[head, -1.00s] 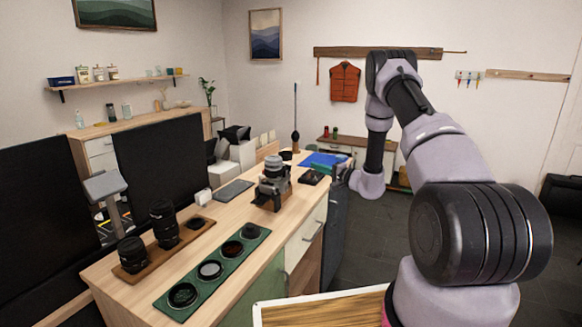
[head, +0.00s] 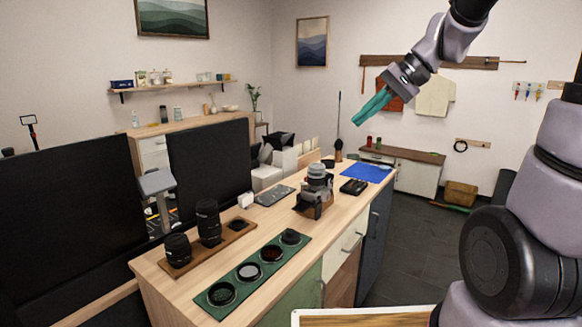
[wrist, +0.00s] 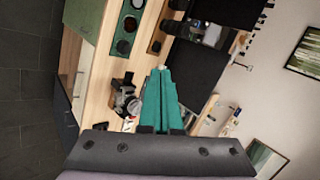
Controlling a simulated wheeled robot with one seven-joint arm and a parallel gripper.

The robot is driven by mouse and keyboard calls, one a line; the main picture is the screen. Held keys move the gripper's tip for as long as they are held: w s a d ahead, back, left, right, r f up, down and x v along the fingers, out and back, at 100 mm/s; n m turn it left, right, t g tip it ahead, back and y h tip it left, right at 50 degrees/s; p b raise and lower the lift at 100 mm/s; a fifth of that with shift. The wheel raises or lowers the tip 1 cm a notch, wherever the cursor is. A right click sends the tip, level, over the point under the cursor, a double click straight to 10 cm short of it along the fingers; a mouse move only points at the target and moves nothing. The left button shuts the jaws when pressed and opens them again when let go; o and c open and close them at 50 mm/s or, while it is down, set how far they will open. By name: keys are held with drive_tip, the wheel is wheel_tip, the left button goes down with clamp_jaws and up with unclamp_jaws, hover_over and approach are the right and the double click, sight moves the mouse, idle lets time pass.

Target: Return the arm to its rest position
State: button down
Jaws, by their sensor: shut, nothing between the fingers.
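My gripper (head: 371,107) has teal fingers and is raised in the air above the far end of the wooden counter (head: 285,232). In the head view it points down and to the left, with the far wall behind it. In the wrist view the teal fingers (wrist: 160,80) lie together, shut, with nothing between them. My arm comes in from the right side of the head view and leaves the top edge before bending down to the gripper.
On the counter stand a camera (head: 316,187), lenses (head: 208,220) on a wooden tray, a green tray (head: 237,292) of filters and a blue mat (head: 362,173). Dark monitors (head: 210,160) stand at left. The air around the gripper looks free.

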drive_tip(key=s+d+r+t+h, duration=0.1)
drive_tip(key=s+d+t+h, duration=0.1)
drive_tip(key=s, duration=0.4)
drive_tip(key=s+d+r+m+t+h, duration=0.1)
drive_tip(key=s+d+r+t+h, duration=0.1)
drive_tip(key=s+d+h, duration=0.2)
drive_tip(key=shift+s+d+r+t, duration=0.3)
drive_tip(key=shift+s+d, duration=0.65)
drive_tip(key=shift+d, duration=0.25)
drive_tip(key=shift+s+d, duration=0.1)
